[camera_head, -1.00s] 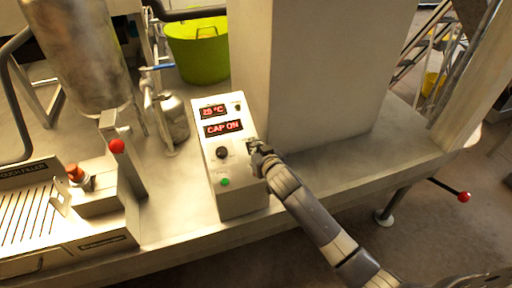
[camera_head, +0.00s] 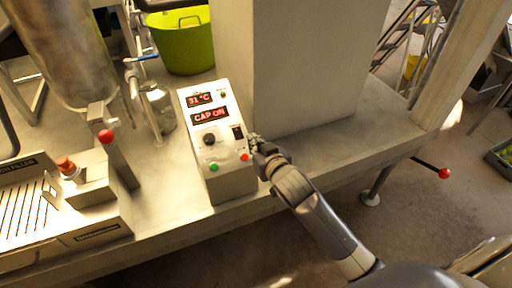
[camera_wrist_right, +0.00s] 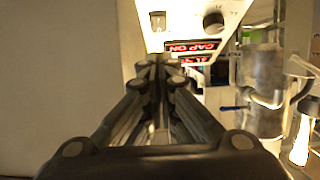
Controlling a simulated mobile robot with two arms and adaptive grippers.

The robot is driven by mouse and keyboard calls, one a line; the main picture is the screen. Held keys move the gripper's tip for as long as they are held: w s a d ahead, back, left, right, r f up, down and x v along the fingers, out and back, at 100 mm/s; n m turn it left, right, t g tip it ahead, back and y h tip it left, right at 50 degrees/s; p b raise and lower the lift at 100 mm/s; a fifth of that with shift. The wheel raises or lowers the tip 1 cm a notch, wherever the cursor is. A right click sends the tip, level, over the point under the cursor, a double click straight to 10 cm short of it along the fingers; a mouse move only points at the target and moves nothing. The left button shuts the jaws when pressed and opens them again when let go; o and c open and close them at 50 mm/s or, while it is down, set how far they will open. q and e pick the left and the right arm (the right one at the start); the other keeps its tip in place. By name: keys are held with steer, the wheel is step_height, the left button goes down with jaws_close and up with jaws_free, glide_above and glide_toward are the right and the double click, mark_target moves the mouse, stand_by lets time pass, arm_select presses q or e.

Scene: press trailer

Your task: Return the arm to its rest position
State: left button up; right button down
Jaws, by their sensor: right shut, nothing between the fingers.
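My right gripper (camera_head: 257,143) is shut and empty. In the head view it is just right of the white control box (camera_head: 231,184), near its right edge; I cannot tell whether it touches the box. The box has two red displays reading "31 °C" and "CAP ON" (camera_head: 210,115), a black knob (camera_head: 209,139), a dark switch, a green button (camera_head: 214,168) and a red button (camera_head: 245,157). My left gripper is not in view.
A large pale column (camera_head: 305,65) stands behind the gripper on the grey bench (camera_head: 390,137). A steel tank (camera_head: 65,45), a small metal can (camera_head: 158,107) and a red-knobbed lever (camera_head: 106,136) are left. A red-tipped handle (camera_head: 444,173) sticks out at right. The floor in front is open.

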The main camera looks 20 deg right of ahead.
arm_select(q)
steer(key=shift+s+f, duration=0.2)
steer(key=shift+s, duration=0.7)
arm_select(e)
steer(key=shift+s+r, duration=0.1)
steer(key=shift+s, duration=0.35)
